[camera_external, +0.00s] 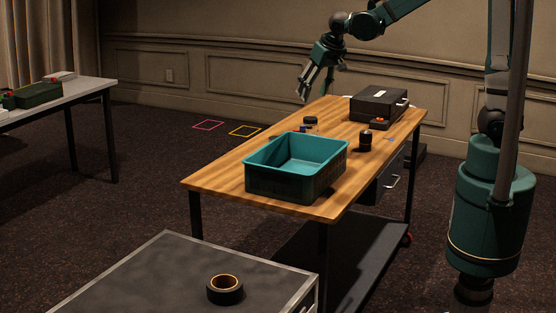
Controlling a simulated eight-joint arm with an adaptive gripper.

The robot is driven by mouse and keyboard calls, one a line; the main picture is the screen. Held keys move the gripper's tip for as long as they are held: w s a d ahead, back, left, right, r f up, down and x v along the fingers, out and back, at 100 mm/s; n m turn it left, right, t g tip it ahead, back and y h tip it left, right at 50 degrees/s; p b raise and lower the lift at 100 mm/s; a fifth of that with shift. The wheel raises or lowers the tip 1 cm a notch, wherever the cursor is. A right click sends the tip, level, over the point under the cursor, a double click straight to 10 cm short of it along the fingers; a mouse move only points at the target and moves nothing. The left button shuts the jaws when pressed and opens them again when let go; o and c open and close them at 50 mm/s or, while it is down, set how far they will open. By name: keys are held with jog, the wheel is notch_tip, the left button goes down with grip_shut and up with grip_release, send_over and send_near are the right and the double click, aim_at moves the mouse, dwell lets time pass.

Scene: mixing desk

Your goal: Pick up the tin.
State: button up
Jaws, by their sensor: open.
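My gripper (314,88) hangs over the far left edge of the wooden table, fingers pointing down and apart, with nothing between them. A small dark round container with a copper-coloured band (365,140) stands upright on the table, right of the teal crate; it may be the tin. Another small round container with a dark lid (310,121) stands behind the crate, below and close to my gripper in the picture. I cannot tell for certain which one is the tin. My gripper appears clear of both.
The open teal crate (254,178) takes up the table's near part and looks empty. A black case (379,104) stands at the far right, with a small orange-topped item (380,123) before it. Black tape (225,290) lies on a grey cabinet in front. Bare wood (345,182) shows right of the crate.

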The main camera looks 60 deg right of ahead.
jog(key=w+f+m+p, duration=0.1)
jog(key=w+f+m, duration=0.1)
jog(key=w+f, duration=0.55)
jog(key=m+g+h, duration=0.1)
send_near(276, 138)
jog(key=shift+w+f+p, duration=0.2)
jog(key=shift+f+p, duration=0.25)
jog(key=shift+f, duration=0.1)
jog(key=shift+x, duration=1.3)
jog(key=shift+d, duration=0.1)
jog(key=shift+b+x, duration=0.7)
jog(key=shift+x, duration=1.9)
jog(key=shift+d, duration=0.1)
